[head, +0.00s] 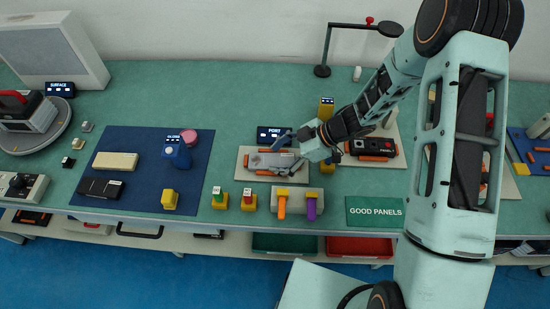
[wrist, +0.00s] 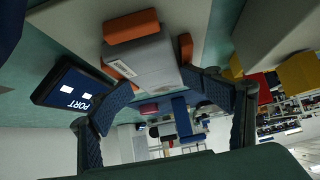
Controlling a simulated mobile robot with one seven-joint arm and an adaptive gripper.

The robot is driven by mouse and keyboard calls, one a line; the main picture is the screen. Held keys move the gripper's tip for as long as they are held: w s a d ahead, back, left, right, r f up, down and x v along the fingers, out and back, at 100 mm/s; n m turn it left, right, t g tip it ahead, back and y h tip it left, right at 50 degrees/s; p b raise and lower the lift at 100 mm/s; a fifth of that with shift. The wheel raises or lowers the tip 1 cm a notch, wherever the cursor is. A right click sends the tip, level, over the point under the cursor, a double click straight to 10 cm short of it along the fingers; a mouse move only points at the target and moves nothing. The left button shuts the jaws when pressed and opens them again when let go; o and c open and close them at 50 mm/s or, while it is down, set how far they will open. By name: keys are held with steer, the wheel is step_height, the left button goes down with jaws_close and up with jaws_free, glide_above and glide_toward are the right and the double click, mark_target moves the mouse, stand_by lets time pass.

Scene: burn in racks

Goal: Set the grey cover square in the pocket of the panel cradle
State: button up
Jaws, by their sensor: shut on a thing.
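The grey cover (head: 270,160) is in my gripper (head: 288,150), over the pale panel cradle (head: 243,173) with its orange blocks. In the wrist view the grey cover (wrist: 150,62) lies between the two blue fingertips of my gripper (wrist: 158,84), which is shut on it. Orange cradle blocks (wrist: 131,25) show close around the cover there. The gripper partly hides the cover and cradle in the head view. I cannot tell whether the cover rests in the pocket or is held just above it.
A dark PORT display (head: 273,136) stands just behind the cradle, also close in the wrist view (wrist: 72,88). Another cradle with a dark device (head: 371,147) is to the right. A green GOOD PANELS mat (head: 375,211) is clear.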

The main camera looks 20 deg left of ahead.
steer(key=shift+w+d+f+h, duration=0.2)
steer(key=shift+d+f+h, duration=0.1)
steer(key=shift+d+f, duration=0.45)
steer(key=a+r+v, duration=0.1)
steer(key=v, duration=1.1)
steer(key=shift+s, duration=0.25)
steer(key=shift+r, duration=0.15)
